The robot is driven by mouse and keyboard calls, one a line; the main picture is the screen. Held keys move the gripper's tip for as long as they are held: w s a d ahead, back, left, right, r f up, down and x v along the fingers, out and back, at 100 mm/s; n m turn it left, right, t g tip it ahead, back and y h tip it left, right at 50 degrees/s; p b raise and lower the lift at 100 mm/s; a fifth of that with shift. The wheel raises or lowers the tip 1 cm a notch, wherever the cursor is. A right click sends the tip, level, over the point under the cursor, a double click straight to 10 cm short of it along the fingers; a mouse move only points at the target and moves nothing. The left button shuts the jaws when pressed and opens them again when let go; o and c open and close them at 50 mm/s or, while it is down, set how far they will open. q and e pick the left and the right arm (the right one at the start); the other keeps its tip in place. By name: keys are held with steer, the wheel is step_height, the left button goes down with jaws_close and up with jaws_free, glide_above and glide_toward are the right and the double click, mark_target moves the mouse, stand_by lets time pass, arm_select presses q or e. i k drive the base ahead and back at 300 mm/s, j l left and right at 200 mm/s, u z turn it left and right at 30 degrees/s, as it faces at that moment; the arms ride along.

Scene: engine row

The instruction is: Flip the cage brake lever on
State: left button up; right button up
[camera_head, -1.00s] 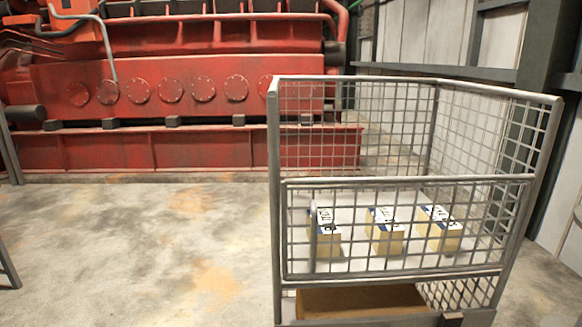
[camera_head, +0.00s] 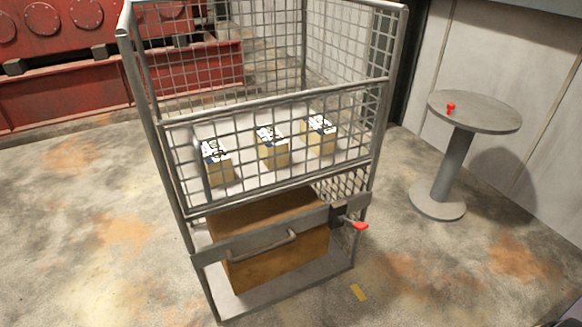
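The grey wire-mesh cage (camera_head: 272,109) stands in the middle of the view. A lever with a red tip (camera_head: 359,226) sticks out at the lower right of its front, beside the grey front bar (camera_head: 262,237). The lever's stem points right and slightly down from a small grey bracket. I cannot tell from its pose whether it is on or off. Neither of my grippers is in view.
Several things are in the cage: boxes with white-and-blue tops (camera_head: 272,147) on its shelf and a brown box (camera_head: 277,262) below. A round grey table (camera_head: 490,113) with a small red object (camera_head: 450,108) stands at right. Red machinery (camera_head: 60,75) is at back left. The front-left floor is clear.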

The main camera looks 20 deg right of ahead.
mark_target(361, 227)
steer(key=z, duration=1.25)
